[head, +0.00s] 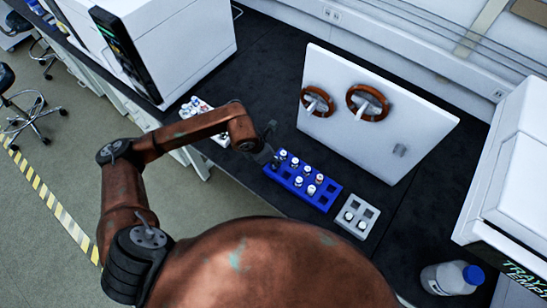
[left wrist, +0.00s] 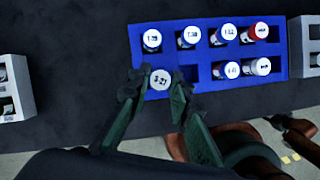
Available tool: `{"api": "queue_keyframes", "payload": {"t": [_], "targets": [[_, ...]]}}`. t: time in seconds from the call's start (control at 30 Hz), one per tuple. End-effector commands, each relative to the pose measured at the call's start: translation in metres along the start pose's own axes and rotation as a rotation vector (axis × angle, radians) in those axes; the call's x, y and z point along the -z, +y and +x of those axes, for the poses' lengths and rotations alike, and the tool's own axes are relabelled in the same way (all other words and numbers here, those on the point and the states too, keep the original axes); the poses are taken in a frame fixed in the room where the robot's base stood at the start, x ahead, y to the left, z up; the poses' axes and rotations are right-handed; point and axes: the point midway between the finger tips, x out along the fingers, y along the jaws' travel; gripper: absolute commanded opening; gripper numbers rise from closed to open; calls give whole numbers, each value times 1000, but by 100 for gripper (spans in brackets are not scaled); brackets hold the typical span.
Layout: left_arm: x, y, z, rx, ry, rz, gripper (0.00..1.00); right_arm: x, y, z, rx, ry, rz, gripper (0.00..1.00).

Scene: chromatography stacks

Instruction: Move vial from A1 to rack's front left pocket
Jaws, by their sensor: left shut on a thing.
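The blue rack (head: 325,205) stands on the dark bench and also fills the upper part of the left wrist view (left wrist: 208,52). My left gripper (head: 273,161) is at its left end. In the left wrist view the fingers (left wrist: 158,92) are shut on a white-capped vial (left wrist: 161,79) with a dark printed label. The vial is upright over the front left pocket; I cannot tell whether it is seated or just above. Several other vials (left wrist: 188,38) stand in the back row, and two in the front row to the right. My right gripper is not in view.
A grey rack (head: 345,227) with two vials is right of the blue rack. A white rack (head: 222,138) with vials is at the left. A white panel (head: 375,125) with two brown rings stands behind. A blue-capped bottle (head: 448,277) is at the front right.

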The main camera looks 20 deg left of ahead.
Motion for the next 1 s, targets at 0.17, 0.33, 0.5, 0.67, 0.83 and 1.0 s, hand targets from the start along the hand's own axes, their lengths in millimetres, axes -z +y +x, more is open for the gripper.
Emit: {"api": "queue_keyframes", "payload": {"t": [0.17, 0.33, 0.5, 0.67, 0.83, 1.0], "targets": [[3, 0, 7, 1, 1, 0, 2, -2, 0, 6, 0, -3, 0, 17], [6, 0, 12, 1, 1, 0, 2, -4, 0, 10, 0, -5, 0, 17], [8, 0, 18, 1, 1, 0, 2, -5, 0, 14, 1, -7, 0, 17], [8, 0, 19, 0, 0, 0, 2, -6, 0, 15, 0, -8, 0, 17], [8, 0, 19, 0, 0, 0, 2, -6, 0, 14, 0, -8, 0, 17], [9, 0, 20, 0, 0, 0, 2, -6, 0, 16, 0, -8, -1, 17]]}}
